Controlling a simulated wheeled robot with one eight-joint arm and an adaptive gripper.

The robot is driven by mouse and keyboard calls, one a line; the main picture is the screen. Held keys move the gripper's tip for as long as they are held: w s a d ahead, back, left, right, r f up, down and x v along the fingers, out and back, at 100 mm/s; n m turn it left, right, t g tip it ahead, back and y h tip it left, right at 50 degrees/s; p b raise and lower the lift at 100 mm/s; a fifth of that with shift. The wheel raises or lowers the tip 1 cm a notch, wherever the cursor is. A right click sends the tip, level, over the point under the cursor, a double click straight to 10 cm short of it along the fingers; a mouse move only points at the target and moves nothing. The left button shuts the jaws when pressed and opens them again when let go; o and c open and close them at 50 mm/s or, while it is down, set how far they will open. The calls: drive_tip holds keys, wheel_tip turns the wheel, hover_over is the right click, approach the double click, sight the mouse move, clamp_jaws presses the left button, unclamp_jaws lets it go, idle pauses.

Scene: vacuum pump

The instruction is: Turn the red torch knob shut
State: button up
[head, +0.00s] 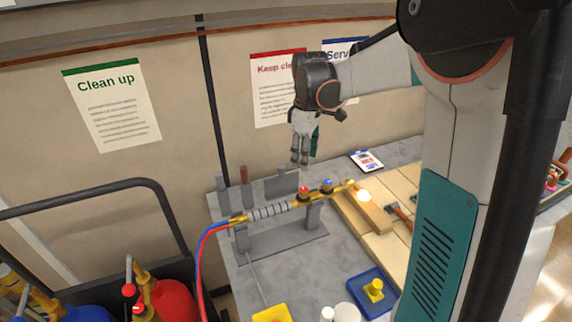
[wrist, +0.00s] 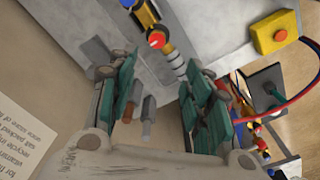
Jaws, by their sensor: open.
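The red torch knob (head: 304,190) sits on the brass body of the torch (head: 270,211), which lies across a grey stand (head: 312,217). A blue knob (head: 327,184) is just to its right. A bright glow (head: 364,196) shows by the torch tip. My gripper (head: 300,161) is open and empty, pointing down above and behind the torch, apart from it. In the wrist view the red knob (wrist: 156,40) shows beyond my open fingers (wrist: 150,70), near the top middle. The blue knob (wrist: 127,3) is partly cut off by the top edge.
Several upright grey tools (head: 281,181) stand behind the torch, close below my gripper. Red and blue hoses (head: 202,245) run from its left end. Wooden boards (head: 385,247) lie to the right. A blue tray with a yellow part (head: 363,291) is in front.

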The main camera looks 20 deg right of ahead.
sight(303, 189)
drive_tip(key=f, duration=1.4)
drive_tip(key=shift+w+d+b, duration=0.25)
drive_tip(key=shift+w+b, duration=0.05)
drive_tip(key=shift+w, duration=0.05)
drive_tip(key=c, duration=1.1)
